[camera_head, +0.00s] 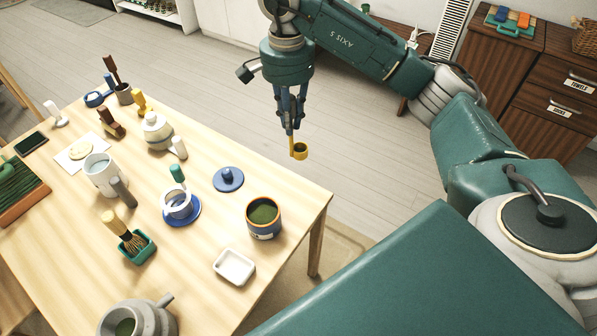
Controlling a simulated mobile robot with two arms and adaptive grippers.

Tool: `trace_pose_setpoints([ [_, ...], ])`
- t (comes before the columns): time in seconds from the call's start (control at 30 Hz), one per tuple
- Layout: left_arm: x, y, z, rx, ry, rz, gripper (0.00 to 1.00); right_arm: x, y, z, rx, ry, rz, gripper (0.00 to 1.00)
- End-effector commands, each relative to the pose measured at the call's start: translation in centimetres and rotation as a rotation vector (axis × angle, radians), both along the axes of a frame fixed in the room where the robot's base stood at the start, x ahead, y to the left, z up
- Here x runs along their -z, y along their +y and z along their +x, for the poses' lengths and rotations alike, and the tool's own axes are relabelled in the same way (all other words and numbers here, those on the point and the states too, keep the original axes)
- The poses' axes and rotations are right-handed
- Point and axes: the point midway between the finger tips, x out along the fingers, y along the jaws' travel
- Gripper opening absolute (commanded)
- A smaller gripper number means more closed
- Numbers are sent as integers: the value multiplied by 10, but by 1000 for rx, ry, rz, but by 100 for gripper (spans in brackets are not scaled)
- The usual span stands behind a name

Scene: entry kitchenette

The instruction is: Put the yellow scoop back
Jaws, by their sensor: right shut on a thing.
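The yellow scoop (299,151) hangs below my right gripper (290,128), which points down and is shut on it. Its small cup shows at the lower end; its handle is partly hidden between the fingers. The gripper and scoop appear beyond the table's right edge, with the floor behind them in the picture. An orange-and-blue jar (263,221) holding green powder stands open near the table's right edge. A blue lid with a knob (228,179) lies behind it. My left gripper is not in view.
The wooden table (205,260) holds a white tray (234,267), a cup on a blue saucer (180,214), a whisk in a green holder (130,240), a white mug (103,175) and a grey pot (140,318). Bare wood lies around the jar.

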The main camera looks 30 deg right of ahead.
Motion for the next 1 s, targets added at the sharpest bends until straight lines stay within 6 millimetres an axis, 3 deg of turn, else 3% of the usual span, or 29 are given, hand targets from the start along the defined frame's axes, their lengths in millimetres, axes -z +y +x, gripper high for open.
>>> trace_pose_setpoints([
  [0.07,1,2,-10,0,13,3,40,-5,-2,4,41,0,1,0],
  [0.17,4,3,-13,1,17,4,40,9,-2,4,56,7,1,0],
  [0.57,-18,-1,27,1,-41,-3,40,110,-3,3,56,6,-1,0],
  [0.7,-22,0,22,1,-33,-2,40,135,-3,3,55,4,-1,0],
  [1.0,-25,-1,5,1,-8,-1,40,161,-3,3,55,5,-1,0],
])
